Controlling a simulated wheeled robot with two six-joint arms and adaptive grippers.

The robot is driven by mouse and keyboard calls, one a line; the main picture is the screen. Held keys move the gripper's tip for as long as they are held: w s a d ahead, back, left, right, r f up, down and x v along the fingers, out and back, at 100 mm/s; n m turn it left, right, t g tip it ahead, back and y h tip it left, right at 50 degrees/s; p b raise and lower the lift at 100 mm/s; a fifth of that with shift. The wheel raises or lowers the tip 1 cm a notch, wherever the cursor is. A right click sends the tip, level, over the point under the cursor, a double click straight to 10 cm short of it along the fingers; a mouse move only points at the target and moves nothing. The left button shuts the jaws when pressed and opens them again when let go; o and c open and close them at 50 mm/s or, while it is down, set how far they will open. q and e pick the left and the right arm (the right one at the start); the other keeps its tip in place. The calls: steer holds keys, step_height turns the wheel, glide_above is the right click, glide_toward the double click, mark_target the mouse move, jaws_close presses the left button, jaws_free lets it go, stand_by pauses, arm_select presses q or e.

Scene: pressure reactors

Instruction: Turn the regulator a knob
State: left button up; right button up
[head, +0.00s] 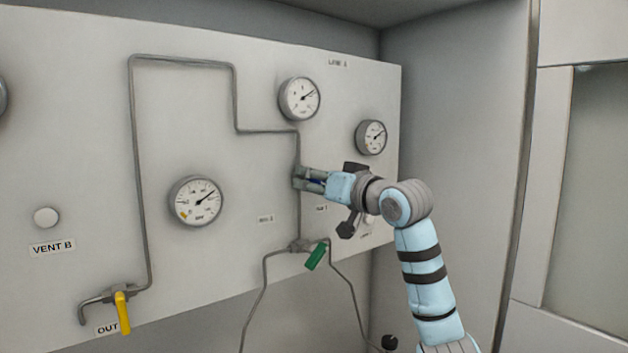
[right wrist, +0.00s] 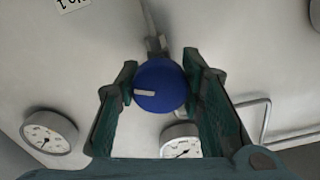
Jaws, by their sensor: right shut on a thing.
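In the right wrist view a round blue knob (right wrist: 160,85) with a pale pointer mark sits between the two fingers of my right gripper (right wrist: 161,84). The fingers are shut on it from both sides. In the head view my right gripper (head: 312,180) is at the panel, over the pipe line below a round gauge. I cannot read a label for this knob. My left gripper is in neither view.
The panel (head: 90,120) carries gauges (head: 299,98), (head: 371,137) and (head: 197,201) near the arm. A green valve handle (head: 316,256) is below the gripper. A yellow handle (head: 122,313) is by the OUT label at lower left. A cabinet wall (head: 455,130) stands at right.

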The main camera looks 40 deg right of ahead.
steer(key=shift+m, duration=0.7)
steer(key=o, duration=1.2)
